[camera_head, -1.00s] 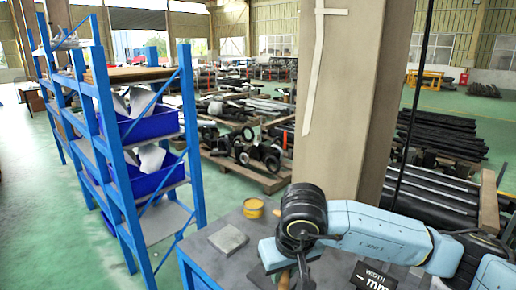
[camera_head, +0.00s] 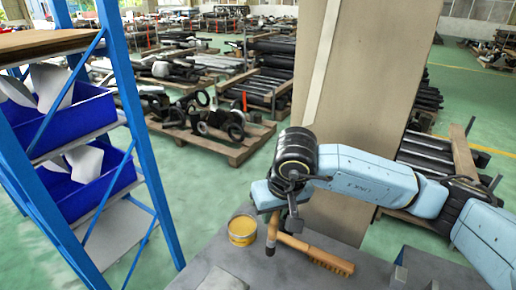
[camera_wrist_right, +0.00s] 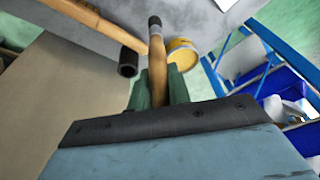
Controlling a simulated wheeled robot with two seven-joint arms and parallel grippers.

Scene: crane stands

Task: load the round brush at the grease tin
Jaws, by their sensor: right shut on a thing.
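My right gripper (camera_head: 275,212) is shut on the round brush (camera_head: 271,236), which hangs roughly upright with its dark tip down. In the right wrist view, the green fingers (camera_wrist_right: 159,92) close around the brush's wooden handle (camera_wrist_right: 156,62). The grease tin (camera_head: 242,231) is a small yellow tin with yellow contents, standing on the grey bench left of the brush. It also shows in the right wrist view (camera_wrist_right: 181,57), just right of the brush. The dark tip is outside the tin, beside it; its exact height is hard to tell. My left gripper is out of view.
A wooden-handled brush (camera_head: 316,253) lies on the bench (camera_head: 330,279) to the right. A dark hollow cylinder (camera_wrist_right: 128,62) is close by the held brush. A grey plate (camera_head: 222,281) lies at the front left. A pillar (camera_head: 350,120) rises behind; blue shelving (camera_head: 150,170) stands left.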

